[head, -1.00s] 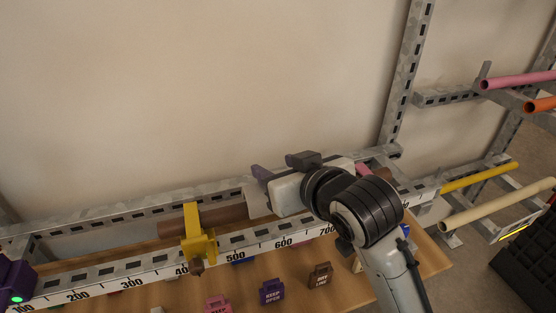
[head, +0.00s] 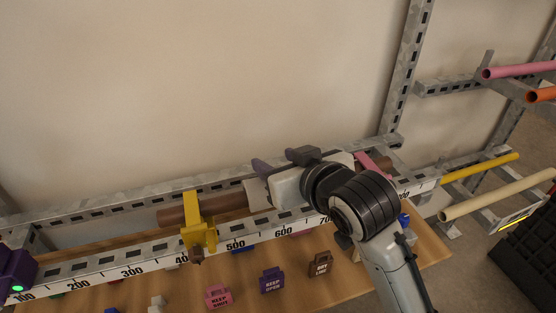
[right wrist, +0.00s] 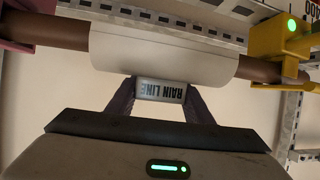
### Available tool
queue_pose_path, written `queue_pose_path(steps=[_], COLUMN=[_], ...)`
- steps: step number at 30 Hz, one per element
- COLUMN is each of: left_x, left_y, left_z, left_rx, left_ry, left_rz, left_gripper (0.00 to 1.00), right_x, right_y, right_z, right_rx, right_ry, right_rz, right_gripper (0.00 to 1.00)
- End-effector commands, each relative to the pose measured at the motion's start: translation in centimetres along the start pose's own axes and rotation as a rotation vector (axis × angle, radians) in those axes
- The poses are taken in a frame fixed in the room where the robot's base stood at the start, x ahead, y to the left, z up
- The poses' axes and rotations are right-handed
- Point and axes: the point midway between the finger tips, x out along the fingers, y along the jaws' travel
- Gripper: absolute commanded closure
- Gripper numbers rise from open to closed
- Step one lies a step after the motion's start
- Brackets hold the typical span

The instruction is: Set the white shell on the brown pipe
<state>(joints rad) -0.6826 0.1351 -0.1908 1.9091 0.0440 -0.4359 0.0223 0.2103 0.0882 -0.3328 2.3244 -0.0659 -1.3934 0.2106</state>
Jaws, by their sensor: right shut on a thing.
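The white shell (right wrist: 165,55) lies along the brown pipe (right wrist: 262,70) in the right wrist view and covers its middle part. In the head view the left end of the shell (head: 258,193) shows over the brown pipe (head: 172,217), mostly hidden by my gripper. My right gripper (right wrist: 160,89) is shut on the shell's white tab, which reads "RAIN LINE" upside down. In the head view the right gripper (head: 276,170) is above the rail. I cannot tell whether the shell is fully seated. My left gripper is not in view.
A yellow clamp (head: 197,235) holds the pipe left of the shell; a pink clamp (right wrist: 25,25) is at its other side. A numbered rail (head: 130,271) runs in front. Tags, including purple (head: 271,281) and pink (head: 218,296), stand on the wooden shelf. A pipe rack is at right.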

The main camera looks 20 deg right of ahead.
Motion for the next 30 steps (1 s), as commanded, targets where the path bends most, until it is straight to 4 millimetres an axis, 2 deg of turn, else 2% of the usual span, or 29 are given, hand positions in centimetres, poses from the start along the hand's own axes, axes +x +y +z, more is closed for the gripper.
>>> queue_pose_path(steps=[14, 15, 18, 30], left_x=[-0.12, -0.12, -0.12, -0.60], left_y=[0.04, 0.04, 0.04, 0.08], left_z=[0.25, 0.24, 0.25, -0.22], left_rx=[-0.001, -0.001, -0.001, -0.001], left_ry=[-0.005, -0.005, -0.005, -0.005], left_rz=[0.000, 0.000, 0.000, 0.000], left_gripper=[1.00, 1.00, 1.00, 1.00], right_x=[0.06, 0.06, 0.06, -0.44], right_y=[0.00, 0.00, 0.00, -0.19], right_z=[0.11, 0.11, 0.11, -0.36], right_rx=[0.000, 0.000, 0.000, -0.002], right_ry=[0.000, 0.000, 0.000, 0.000], right_rz=[0.000, 0.000, 0.000, -0.005], right_gripper=[0.75, 0.47, 0.32, 0.32])
